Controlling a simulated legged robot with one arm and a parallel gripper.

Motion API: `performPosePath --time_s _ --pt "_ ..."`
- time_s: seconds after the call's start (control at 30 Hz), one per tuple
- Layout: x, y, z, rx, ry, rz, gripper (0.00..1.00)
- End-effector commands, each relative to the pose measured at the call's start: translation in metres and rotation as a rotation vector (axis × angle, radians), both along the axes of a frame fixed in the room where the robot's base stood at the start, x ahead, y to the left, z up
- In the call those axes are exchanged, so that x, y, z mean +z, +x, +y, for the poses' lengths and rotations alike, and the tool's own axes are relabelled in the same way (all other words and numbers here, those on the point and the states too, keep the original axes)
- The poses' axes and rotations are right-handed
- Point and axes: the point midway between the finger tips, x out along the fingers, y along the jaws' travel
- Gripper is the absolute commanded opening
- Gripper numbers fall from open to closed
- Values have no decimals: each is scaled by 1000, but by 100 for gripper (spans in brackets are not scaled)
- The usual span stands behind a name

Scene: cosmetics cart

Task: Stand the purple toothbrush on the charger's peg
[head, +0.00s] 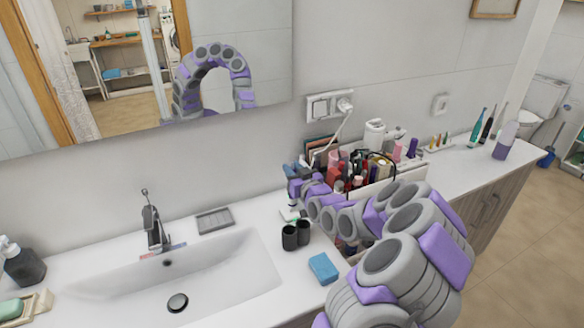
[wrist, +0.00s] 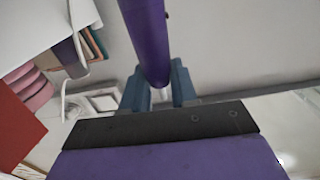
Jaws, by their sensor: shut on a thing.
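In the wrist view, the purple toothbrush (wrist: 146,38) is between the blue fingers of my gripper (wrist: 158,80), which is shut on it. Its rounded end shows at the fingers and its other end runs out of the top of the picture. In the head view, my gripper (head: 293,178) is at the left end of the crowded cosmetics cart, near the wall; the toothbrush cannot be made out there. A small white item (head: 289,214) sits on the counter below my gripper; I cannot tell whether it is the charger. No peg is clearly visible.
Two dark cups (head: 290,237) and a blue sponge (head: 323,268) stand in front of the gripper area. The sink (head: 215,275) is at left. Bottles crowd the cosmetics box (head: 385,185). A teal toothbrush (head: 477,126) and others stand at far right. The wall is close behind.

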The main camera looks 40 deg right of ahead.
Motion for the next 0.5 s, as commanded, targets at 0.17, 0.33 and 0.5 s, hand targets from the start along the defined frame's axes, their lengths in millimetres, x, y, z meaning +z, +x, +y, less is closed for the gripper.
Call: performPosePath --time_s 0.17,0.33,0.5 --pt "-5 0 5 2 -6 1 0" --pt "-5 0 4 1 -5 1 0" --pt "-6 0 0 0 -1 0 0"
